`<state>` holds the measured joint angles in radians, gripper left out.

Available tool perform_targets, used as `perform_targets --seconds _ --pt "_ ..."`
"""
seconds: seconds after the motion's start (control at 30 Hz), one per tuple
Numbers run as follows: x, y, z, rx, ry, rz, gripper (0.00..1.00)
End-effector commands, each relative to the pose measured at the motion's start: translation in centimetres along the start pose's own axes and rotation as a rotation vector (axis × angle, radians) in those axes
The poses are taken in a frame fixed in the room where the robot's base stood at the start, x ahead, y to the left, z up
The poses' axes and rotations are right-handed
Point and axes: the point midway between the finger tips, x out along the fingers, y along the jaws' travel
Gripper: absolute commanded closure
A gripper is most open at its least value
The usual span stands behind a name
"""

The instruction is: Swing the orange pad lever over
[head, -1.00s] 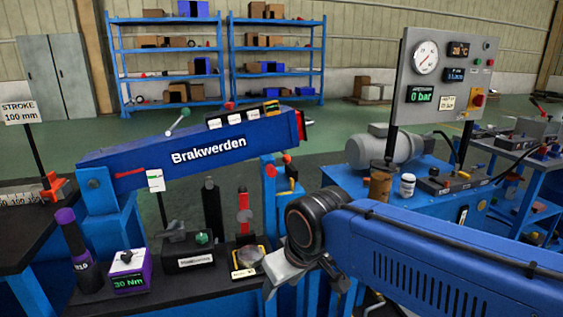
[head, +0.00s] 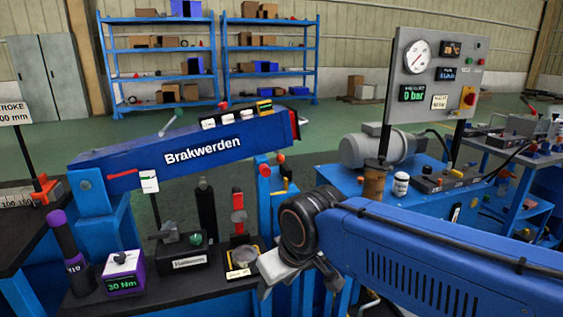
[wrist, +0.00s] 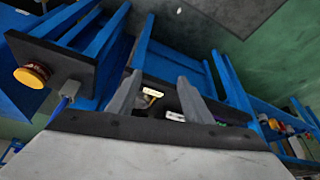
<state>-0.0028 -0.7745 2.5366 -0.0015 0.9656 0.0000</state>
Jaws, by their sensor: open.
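My gripper (head: 285,272) hangs low in front of the blue stand in the head view, its fingers partly hidden by my wrist. In the wrist view its two grey fingers stand apart (wrist: 160,98), with nothing held between them. I cannot tell for sure which part is the orange pad lever. An orange-red pad (head: 264,170) sits on the blue post right of the arm marked Brakwerden, with a red-orange knob (head: 281,158) beside it. Both are above my gripper and apart from it. Another orange-red piece (head: 46,187) sits on the scale at the far left.
The black bench (head: 160,298) carries a purple-capped tool (head: 65,240), a 30 Nm box (head: 124,272), a black box (head: 188,258) and a gauge stand (head: 240,235). A blue power unit with a motor (head: 375,150) and gauge panel (head: 440,75) stands right. Green floor lies open behind.

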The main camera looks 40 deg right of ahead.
Motion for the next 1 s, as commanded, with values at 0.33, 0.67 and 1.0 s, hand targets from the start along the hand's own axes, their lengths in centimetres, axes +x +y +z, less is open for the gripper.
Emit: perform_targets --seconds 0.33,0.67,1.0 --pt "0.4 -0.1 -0.9 0.082 -0.064 -0.049 0.56" --pt "1.0 0.0 -5.2 0.316 -0.182 -0.244 0.56" --pt "1.2 3.0 -11.9 0.55 -0.177 -0.49 0.56"
